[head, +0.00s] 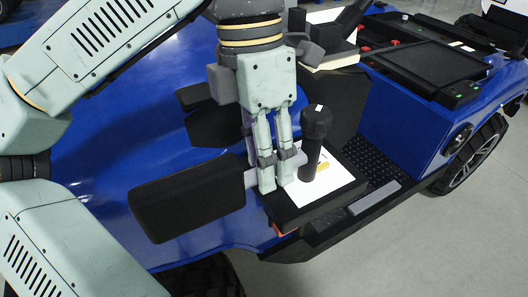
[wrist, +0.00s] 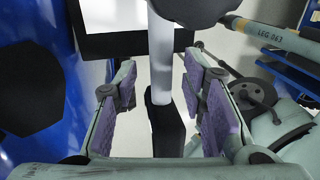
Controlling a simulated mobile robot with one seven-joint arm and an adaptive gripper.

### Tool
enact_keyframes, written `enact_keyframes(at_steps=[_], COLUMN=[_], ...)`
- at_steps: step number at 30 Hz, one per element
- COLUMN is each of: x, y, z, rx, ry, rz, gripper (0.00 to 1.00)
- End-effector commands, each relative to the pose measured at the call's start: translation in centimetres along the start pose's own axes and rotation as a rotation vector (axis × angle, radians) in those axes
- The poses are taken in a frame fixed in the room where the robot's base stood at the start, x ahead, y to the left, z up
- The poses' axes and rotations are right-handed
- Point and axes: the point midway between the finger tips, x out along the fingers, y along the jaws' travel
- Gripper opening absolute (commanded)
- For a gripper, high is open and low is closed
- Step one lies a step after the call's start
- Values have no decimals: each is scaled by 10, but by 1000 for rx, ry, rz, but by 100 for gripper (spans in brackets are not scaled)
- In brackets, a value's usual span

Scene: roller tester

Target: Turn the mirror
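The mirror is a black, flat, rounded block (head: 185,200) at the left of the seat in the head view. A short light-grey stem (head: 250,180) joins its right end and runs behind my fingers. My gripper (head: 277,180) points down over this stem. In the wrist view my gripper (wrist: 160,80) is open, with purple pads on both sides. The light stem (wrist: 161,50) and the black end of the mirror (wrist: 165,125) lie between the fingers, with visible gaps on both sides. The mirror's reflecting face cannot be made out.
A black upright handle (head: 315,140) stands close right of my fingers. It rises from a black block with a white top (head: 330,190). The blue vehicle body (head: 110,150) lies behind and left. A black seat (head: 215,125) is behind the mirror. Grey floor (head: 440,230) is clear at right.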

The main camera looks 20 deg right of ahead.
Motion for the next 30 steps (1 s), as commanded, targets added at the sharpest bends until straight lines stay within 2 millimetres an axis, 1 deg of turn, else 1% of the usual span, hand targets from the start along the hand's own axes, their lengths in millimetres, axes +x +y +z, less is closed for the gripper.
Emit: enact_keyframes(at_steps=[2,5,12,18,23,30], x=[-1,-8,-43,-66,-74,-75], y=[0,0,0,0,0,0], z=[0,0,0,0,0,0], rx=[-1,-5,-7,-6,-2,0], ry=[0,1,2,1,0,0], rz=[0,2,3,2,0,0], gripper=[38,38,38,38,38,38])
